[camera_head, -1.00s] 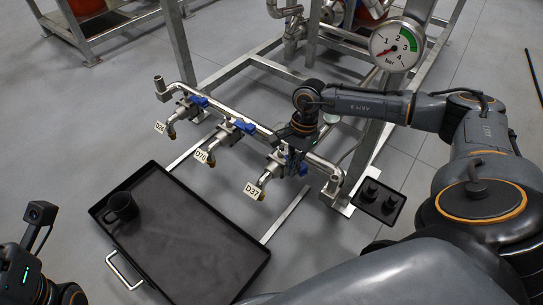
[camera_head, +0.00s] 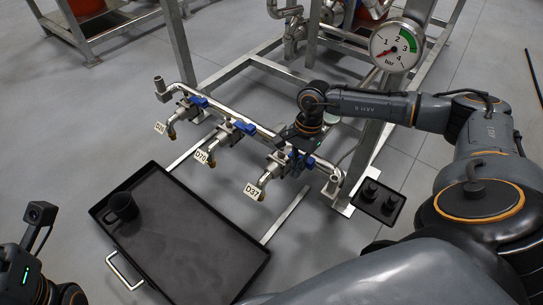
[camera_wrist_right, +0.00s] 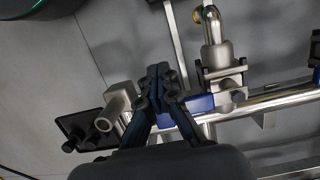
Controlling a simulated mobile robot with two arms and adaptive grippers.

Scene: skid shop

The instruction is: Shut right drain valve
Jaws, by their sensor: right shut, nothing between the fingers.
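The right drain valve (camera_head: 279,166), tagged D37 (camera_head: 252,191), is the nearest of three valves on the steel pipe. Its blue handle (camera_head: 309,162) shows just beside my right gripper (camera_head: 301,153). In the right wrist view the blue handle (camera_wrist_right: 199,103) lies roughly along the pipe, across the valve body (camera_wrist_right: 221,73). My right gripper (camera_wrist_right: 160,76) is shut and empty there, its fingers together at the handle's left end. I cannot tell whether they touch it. Of my left arm only a part shows at the lower left; its fingers are not visible.
Valves D70 (camera_head: 234,131) and D91 (camera_head: 185,108) sit farther left on the pipe. A black tray (camera_head: 205,262) holding a dark mug (camera_head: 123,207) lies below. A pressure gauge (camera_head: 397,45) stands above right. A small black plate with two knobs (camera_head: 377,201) is at the right.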

